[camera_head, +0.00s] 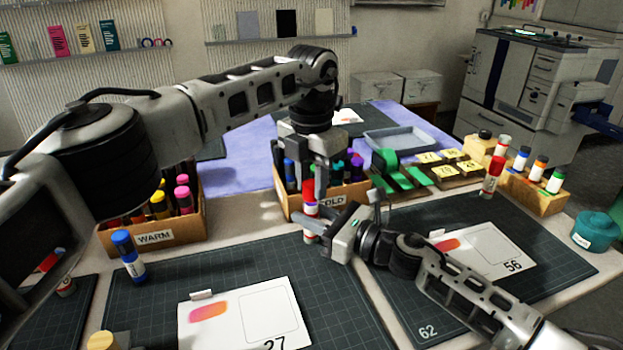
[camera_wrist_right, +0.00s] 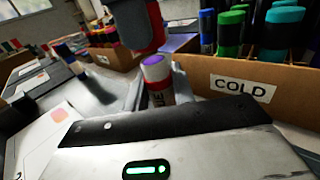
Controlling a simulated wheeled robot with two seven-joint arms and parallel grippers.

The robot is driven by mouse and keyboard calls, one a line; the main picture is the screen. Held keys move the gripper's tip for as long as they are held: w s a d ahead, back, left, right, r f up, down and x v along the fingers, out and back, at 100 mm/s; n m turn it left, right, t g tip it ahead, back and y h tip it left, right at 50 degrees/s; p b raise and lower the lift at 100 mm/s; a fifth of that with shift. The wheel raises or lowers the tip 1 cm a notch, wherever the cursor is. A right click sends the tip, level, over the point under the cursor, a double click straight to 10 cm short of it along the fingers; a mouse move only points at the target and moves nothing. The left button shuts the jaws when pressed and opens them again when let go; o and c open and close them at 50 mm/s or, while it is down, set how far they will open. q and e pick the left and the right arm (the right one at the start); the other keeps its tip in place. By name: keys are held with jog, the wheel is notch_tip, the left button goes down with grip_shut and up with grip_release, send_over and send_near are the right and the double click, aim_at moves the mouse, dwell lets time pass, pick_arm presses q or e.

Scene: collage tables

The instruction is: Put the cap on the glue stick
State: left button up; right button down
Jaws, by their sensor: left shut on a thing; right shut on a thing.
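The glue stick (camera_head: 311,211), white and red with a bare purple top, stands upright in front of the COLD box. My right gripper (camera_head: 312,232) is shut around its lower body. The red cap (camera_head: 309,188) is held above it by my left gripper (camera_head: 310,178), which comes down from above and is shut on it. In the right wrist view the glue stick's purple top (camera_wrist_right: 154,62) shows uncovered. The red cap (camera_wrist_right: 136,24) hangs just above and slightly left of it there, seemingly with a small gap.
The COLD box (camera_head: 345,197) of markers is close behind; the WARM box (camera_head: 155,236) is left. A blue-capped stick (camera_head: 129,257) stands on the left mat. A red-capped stick (camera_head: 492,176) stands by the wooden rack (camera_head: 536,194) at right. Cards 27 (camera_head: 243,318) and 56 (camera_head: 487,250) lie on mats.

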pick_arm(q)
jog(key=shift+f, duration=0.9)
jog(key=shift+f, duration=0.6)
jog(key=o, duration=1)
notch_tip(320, 180, up, 12)
